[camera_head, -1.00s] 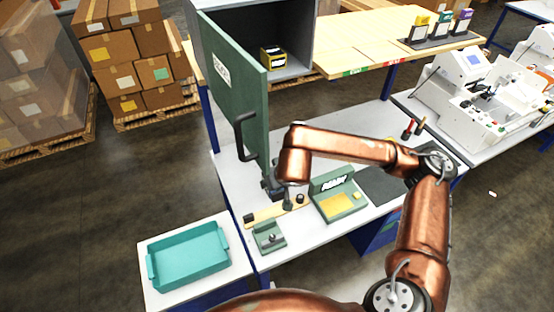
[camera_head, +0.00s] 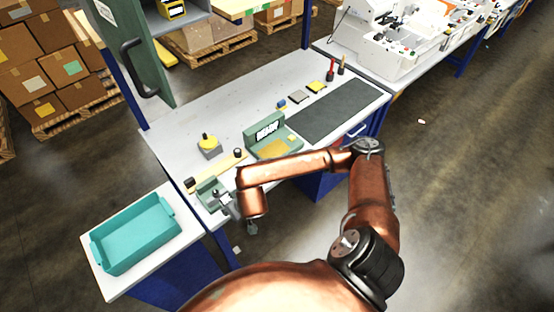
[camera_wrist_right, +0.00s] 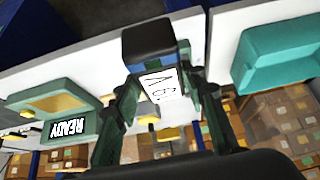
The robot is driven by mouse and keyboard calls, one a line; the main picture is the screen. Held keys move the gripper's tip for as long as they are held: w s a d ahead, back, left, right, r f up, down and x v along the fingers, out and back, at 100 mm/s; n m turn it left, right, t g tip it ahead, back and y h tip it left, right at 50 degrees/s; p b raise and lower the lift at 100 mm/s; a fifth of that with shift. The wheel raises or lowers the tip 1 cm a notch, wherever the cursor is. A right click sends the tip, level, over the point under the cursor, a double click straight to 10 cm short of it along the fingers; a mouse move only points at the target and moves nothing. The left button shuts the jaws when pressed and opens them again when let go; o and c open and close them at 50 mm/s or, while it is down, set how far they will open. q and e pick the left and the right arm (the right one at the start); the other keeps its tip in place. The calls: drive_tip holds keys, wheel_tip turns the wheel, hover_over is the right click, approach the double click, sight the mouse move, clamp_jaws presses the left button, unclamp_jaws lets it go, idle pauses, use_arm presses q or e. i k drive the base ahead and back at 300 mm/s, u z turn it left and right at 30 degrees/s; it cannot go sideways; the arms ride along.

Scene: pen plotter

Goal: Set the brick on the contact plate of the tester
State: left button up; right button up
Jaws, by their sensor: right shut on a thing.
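The tester (camera_head: 262,127) is a green unit with a lit READY display and a yellow contact plate (camera_head: 278,147) on its base. It stands on the bench; its display and plate also show at left in the right wrist view (camera_wrist_right: 78,127). My right gripper (camera_head: 252,230) appears in front of the bench's front edge, left of and nearer than the tester. In the wrist view, its fingers are shut on the brick (camera_wrist_right: 160,82), a blue block with a black end and a white label with markings. The brick is hard to make out in the head view. My left gripper is not in view.
A green fixture (camera_head: 207,193), a wooden strip (camera_head: 218,171) and a yellow-knobbed block (camera_head: 209,147) are left of the tester. A dark mat (camera_head: 340,110) lies right. A teal tray (camera_head: 135,235) stands on a side table. A green door (camera_head: 150,60) hangs open at the back left.

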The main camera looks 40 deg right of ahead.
sight(272, 151)
drive_tip(key=k, duration=0.1)
drive_tip(key=z, duration=2.65)
drive_tip(key=i, duration=3.15)
drive_tip(key=u, duration=3.8)
